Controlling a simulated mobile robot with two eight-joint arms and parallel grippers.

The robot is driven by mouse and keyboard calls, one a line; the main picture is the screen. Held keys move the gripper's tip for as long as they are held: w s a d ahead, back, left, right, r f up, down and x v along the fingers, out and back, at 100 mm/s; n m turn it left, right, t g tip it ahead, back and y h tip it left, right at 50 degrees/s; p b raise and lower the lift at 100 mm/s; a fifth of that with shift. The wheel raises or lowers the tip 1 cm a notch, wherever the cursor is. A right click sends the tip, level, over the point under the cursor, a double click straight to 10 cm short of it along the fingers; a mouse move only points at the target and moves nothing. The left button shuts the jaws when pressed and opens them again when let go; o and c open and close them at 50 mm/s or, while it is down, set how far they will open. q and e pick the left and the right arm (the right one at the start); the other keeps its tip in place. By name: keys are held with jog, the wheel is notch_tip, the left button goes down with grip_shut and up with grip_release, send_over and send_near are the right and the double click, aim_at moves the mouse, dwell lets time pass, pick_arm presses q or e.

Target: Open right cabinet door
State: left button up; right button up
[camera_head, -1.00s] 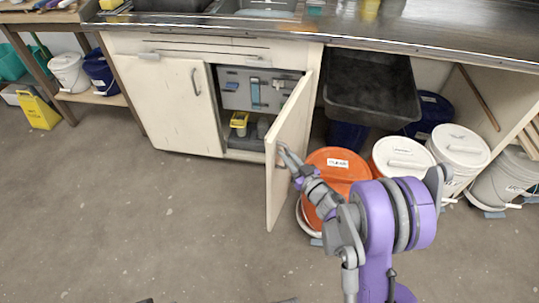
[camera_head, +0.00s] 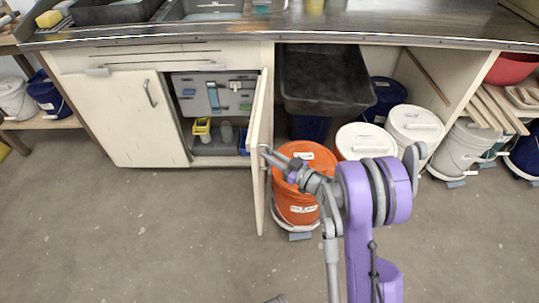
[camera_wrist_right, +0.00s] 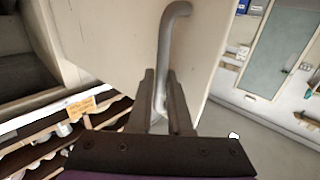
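The right cabinet door (camera_head: 257,150) stands swung out about square to the cabinet front, seen nearly edge-on in the head view. Its pale face and grey bar handle (camera_wrist_right: 166,50) fill the middle of the right wrist view. My right gripper (camera_wrist_right: 160,82) has its two dark fingers on either side of the handle's lower part, closed in on it. In the head view my right gripper (camera_head: 266,150) is at the door's outer right side. The open cabinet (camera_head: 212,105) shows a grey panel, a yellow item and other small things inside.
An orange bucket (camera_head: 298,205) stands just right of the door, beside my right arm. White-lidded buckets (camera_head: 413,122) stand further right under the counter, near a black tub (camera_head: 322,80). The left cabinet door (camera_head: 115,120) is closed. The floor (camera_head: 130,230) in front is clear.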

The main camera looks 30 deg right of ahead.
jog(key=shift+o, duration=0.6)
jog(key=shift+w, duration=0.1)
jog(key=p+v, duration=0.1)
jog(key=v, duration=1)
jog(key=shift+w, duration=0.1)
